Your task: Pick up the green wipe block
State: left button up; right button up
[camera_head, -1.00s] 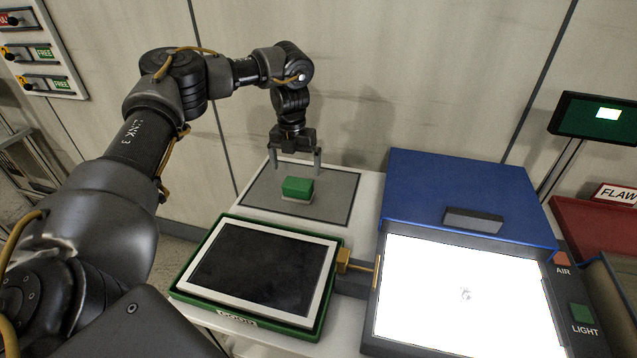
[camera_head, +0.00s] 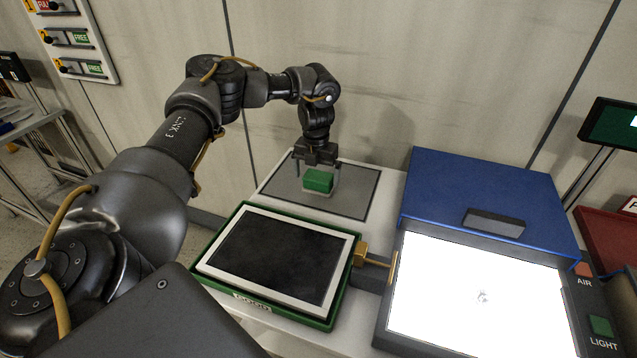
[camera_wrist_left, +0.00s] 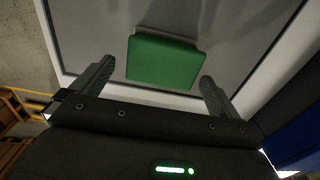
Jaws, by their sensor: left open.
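The green wipe block (camera_head: 318,180) has a pale underside and sits on the grey mat (camera_head: 361,193) at the back of the white table. My left gripper (camera_head: 316,172) points down over it, fingers open, one at each side of the block. In the left wrist view the block (camera_wrist_left: 163,61) lies between the two spread fingertips of the gripper (camera_wrist_left: 158,80), with a gap on both sides. My right gripper is not in view.
A green-edged tray with a white frame and black panel (camera_head: 275,254) lies in front of the mat. To the right stand a blue-lidded box (camera_head: 480,195) and a bright light panel (camera_head: 470,300). The wall is behind.

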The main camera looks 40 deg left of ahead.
aim_at(317, 178)
pick_arm(q)
notch_tip(317, 178, down, 3)
jog(key=shift+r, duration=0.15)
jog(key=shift+f, duration=0.5)
jog(key=shift+c, duration=0.8)
jog(key=c, duration=0.8)
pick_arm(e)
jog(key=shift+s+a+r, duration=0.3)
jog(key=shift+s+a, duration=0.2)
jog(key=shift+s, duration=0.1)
